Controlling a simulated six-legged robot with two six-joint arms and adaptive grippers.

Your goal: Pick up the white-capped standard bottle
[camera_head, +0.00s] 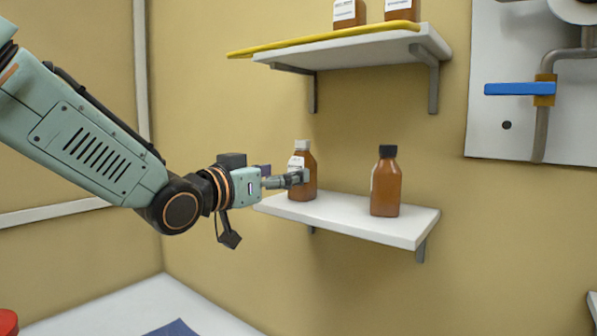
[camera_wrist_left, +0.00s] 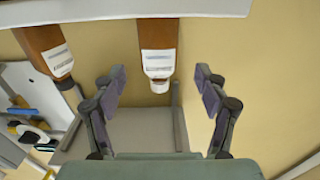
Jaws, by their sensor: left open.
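The white-capped brown bottle (camera_head: 309,171) stands upright on the lower shelf (camera_head: 415,228), at its left end. My left gripper (camera_head: 290,180) is level with its body, and one finger shows in front of it in the head view. In the left wrist view, the picture is upside down and the white-capped bottle (camera_wrist_left: 158,45) shows its label and cap between the two open fingers of my left gripper (camera_wrist_left: 160,82). There is a visible gap on each side of it. My right gripper is in neither view.
A black-capped brown bottle (camera_head: 386,182) stands to the right on the same shelf, and also shows in the wrist view (camera_wrist_left: 40,38). Above is an upper shelf (camera_head: 345,50) with a yellow front edge and two bottles. A blue valve handle (camera_head: 519,89) is at the right.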

